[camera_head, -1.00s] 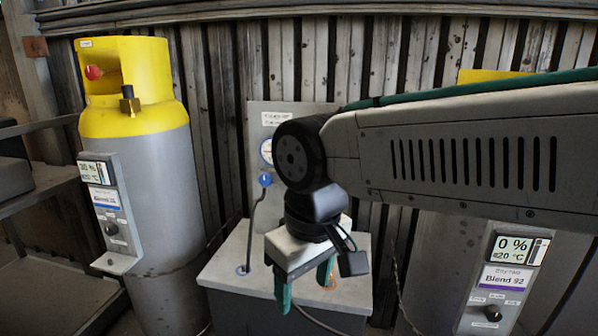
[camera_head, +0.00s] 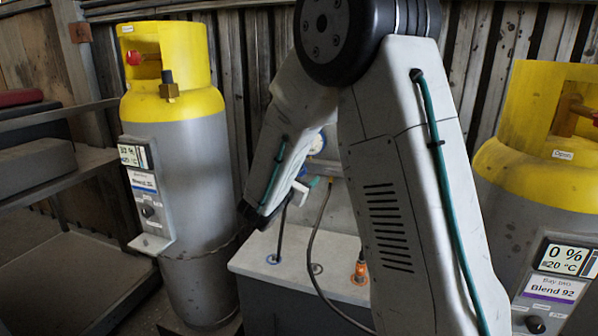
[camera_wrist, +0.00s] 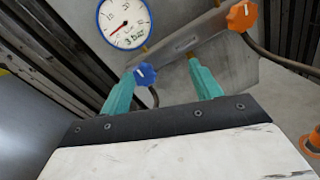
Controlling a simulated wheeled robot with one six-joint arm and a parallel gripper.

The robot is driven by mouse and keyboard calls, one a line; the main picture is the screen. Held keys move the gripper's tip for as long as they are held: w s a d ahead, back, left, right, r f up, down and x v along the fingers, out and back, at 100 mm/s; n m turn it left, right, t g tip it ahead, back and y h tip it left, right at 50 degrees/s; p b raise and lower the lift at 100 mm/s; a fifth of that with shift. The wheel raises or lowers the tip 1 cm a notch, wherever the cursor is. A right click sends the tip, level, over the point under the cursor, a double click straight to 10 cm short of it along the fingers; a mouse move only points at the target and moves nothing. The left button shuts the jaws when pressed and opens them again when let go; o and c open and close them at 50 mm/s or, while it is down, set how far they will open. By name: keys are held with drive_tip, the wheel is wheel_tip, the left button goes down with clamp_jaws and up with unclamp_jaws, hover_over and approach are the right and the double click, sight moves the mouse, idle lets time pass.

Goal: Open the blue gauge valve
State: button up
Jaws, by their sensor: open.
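The blue gauge valve (camera_wrist: 145,75) is a blue knob with a white mark, below a round gauge (camera_wrist: 124,22) in the wrist view. My gripper (camera_wrist: 161,70) is open, with two teal fingers pointing toward the panel. The blue knob shows just right of the left fingertip, between the fingers but nearer the left one. I cannot tell whether they touch. Nothing is held. In the head view my arm hides most of the gauge and gripper.
An orange knob (camera_wrist: 241,15) sits on the panel (camera_wrist: 230,68) up and right of my fingers, with a dark hose. A grey cabinet top (camera_head: 256,262) is below. Yellow-topped cylinders stand left (camera_head: 190,200) and right (camera_head: 545,130).

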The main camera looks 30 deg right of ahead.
drive_tip(key=w+d+n, duration=0.1)
drive_tip(key=w, duration=0.1)
drive_tip(key=w+d+f+n+t, duration=0.1)
drive_tip(key=w+d, duration=0.1)
drive_tip(key=w, duration=0.1)
drive_tip(key=w+d+f+t, duration=0.1)
drive_tip(key=w, duration=0.2)
drive_tip(key=shift+d+f+n+y, duration=0.1)
drive_tip(key=shift+d+n+y, duration=0.2)
drive_tip(key=shift+n+y, duration=0.1)
drive_tip(key=c, duration=1)
